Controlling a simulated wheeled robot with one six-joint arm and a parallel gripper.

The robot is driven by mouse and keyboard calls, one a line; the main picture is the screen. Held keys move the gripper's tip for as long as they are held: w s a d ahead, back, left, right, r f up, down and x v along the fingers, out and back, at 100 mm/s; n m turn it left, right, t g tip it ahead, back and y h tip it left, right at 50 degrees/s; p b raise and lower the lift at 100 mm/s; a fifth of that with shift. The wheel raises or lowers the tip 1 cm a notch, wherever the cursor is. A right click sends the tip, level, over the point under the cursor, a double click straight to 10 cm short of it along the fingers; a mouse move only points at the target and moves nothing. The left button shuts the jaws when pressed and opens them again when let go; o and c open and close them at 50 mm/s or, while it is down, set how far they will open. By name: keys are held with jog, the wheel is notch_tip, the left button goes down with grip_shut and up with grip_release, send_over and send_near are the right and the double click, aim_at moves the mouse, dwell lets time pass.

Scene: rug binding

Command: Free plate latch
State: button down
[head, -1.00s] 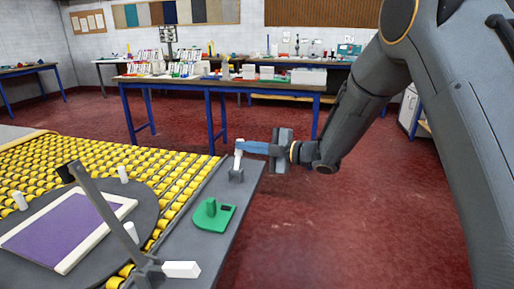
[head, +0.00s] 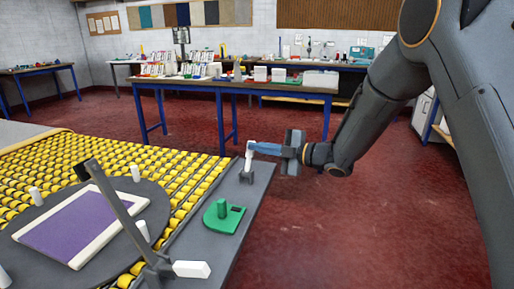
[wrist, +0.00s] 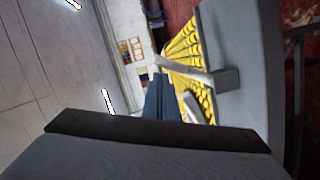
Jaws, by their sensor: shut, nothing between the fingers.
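A small latch (head: 248,160) with a pale upright lever on a dark block stands on the grey side rail, near its far end. The round dark plate (head: 158,205) lies on the rollers at left, with a purple rug piece with pale edges (head: 80,226) on it. My gripper (head: 252,147) is shut and empty, its blue fingers at the top of the latch lever. I cannot tell whether they touch it. In the wrist view the shut fingers (wrist: 161,98) point toward the pale lever (wrist: 184,69) and its dark block (wrist: 226,79).
A dark bar (head: 118,210) with a white handle (head: 191,269) rises over the plate's near side. A green piece with a peg (head: 223,216) lies on the rail (head: 196,243). Yellow rollers (head: 165,163) fill the conveyor. A cluttered blue-legged table stands behind; red floor is clear at right.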

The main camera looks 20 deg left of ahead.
jog(key=s+d+r, duration=0.3)
jog(key=s+d, duration=0.1)
jog(key=d, duration=0.5)
jog(key=shift+s+d+r, duration=0.15)
jog(key=shift+s+d, duration=0.15)
jog(key=shift+s, duration=0.1)
jog(key=w+d+f+m+t+h+p, duration=0.1)
jog(key=d+f+m+t+h+p, duration=0.15)
jog(key=d+m+h, duration=0.75)
jog(key=d+f+m+t+h+p, duration=0.1)
jog(key=d+f+m+t+h, duration=0.15)
jog(key=d+m, duration=0.8)
jog(key=s+d+f+m+g+h+p, duration=0.15)
jog(key=s+d+m+g+h, duration=0.25)
jog(key=s+d, duration=0.9)
jog(key=s+a+m+g, duration=0.1)
jog(key=s+m+g, duration=0.3)
jog(key=s, duration=1.2)
jog(key=shift+a+f+m+g+p, duration=0.25)
jog(key=shift+f+m+g+p, duration=0.1)
jog(key=shift+f+g, duration=0.1)
